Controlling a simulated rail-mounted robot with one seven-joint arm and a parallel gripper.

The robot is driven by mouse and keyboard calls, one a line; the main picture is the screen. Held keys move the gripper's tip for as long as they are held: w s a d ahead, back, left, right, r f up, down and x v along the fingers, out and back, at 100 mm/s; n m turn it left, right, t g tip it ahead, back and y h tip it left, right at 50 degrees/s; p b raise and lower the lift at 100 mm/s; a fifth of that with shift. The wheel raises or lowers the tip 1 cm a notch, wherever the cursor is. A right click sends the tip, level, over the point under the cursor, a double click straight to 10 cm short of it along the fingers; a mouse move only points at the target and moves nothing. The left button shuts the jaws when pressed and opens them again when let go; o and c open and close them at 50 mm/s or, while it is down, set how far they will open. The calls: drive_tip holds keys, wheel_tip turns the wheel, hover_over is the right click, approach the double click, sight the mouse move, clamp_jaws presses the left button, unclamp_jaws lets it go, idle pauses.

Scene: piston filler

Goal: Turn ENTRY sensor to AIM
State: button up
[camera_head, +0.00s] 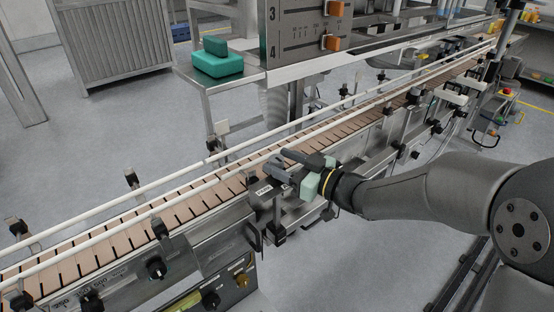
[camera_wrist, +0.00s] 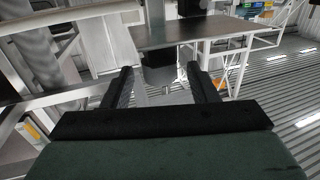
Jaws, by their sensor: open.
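My gripper (camera_head: 285,166) is at the near side of the conveyor, around the middle of the head view. It is beside a small grey sensor bracket (camera_head: 262,202) with a white label, too small to read for sure as ENTRY. The gripper hides part of this bracket, and I cannot tell whether they touch. In the wrist view the two dark fingers of my gripper (camera_wrist: 162,88) stand apart, and nothing is clearly held between them. The sensor's pointing direction and any AIM mark cannot be made out.
The conveyor (camera_head: 200,197) runs diagonally with white guide rails (camera_head: 130,194) on posts. Black knobs (camera_head: 156,268) line its near side. Behind it are teal boxes (camera_head: 217,60) on a steel table and a panel with orange sliders (camera_head: 331,43). A dark-topped table (camera_wrist: 200,30) shows in the wrist view.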

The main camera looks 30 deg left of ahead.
drive_tip(key=d, duration=1.5)
drive_tip(key=shift+s+d, duration=0.2)
drive_tip(key=shift+d, duration=0.05)
